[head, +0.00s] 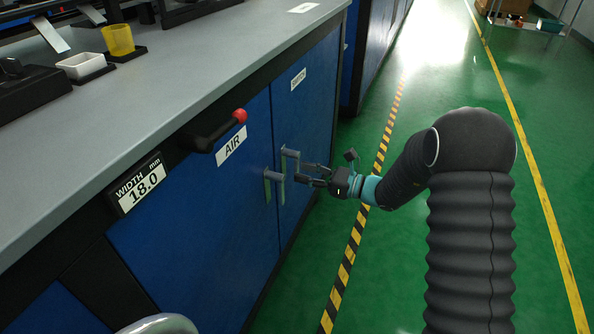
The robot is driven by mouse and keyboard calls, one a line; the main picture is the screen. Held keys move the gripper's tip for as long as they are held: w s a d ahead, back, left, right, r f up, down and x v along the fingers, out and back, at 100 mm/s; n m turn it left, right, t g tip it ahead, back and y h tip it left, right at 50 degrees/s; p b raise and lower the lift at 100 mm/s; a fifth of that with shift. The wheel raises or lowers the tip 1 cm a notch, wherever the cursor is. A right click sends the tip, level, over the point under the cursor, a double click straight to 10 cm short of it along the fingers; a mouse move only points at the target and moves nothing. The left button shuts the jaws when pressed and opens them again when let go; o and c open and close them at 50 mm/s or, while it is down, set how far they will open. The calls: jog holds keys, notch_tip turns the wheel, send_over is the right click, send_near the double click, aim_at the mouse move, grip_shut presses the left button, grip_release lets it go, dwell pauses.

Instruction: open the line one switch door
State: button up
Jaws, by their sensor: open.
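The blue cabinet has two doors side by side under the grey counter. The right door (309,110) carries a small white label (298,79) too small to read, and the left door (195,235) lies below the AIR sign (231,146). Both doors look shut. A grey upright handle (290,162) is on the right door, and another grey handle (274,187) is on the left door, close beside it. My gripper (309,175) is open, its fingertips pointing left at the handles. Its fingers appear very near the right door's handle; I cannot tell whether they touch it.
A black lever with a red knob (239,115) juts out above the left door, beside a width display (138,186) reading 18.0. A yellow cup (118,40) and a white tray (81,66) stand on the counter (180,90).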

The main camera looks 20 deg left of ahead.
aim_at(296, 170)
jog(key=shift+w+a, duration=0.1)
jog(key=shift+a, duration=1.4)
grip_shut()
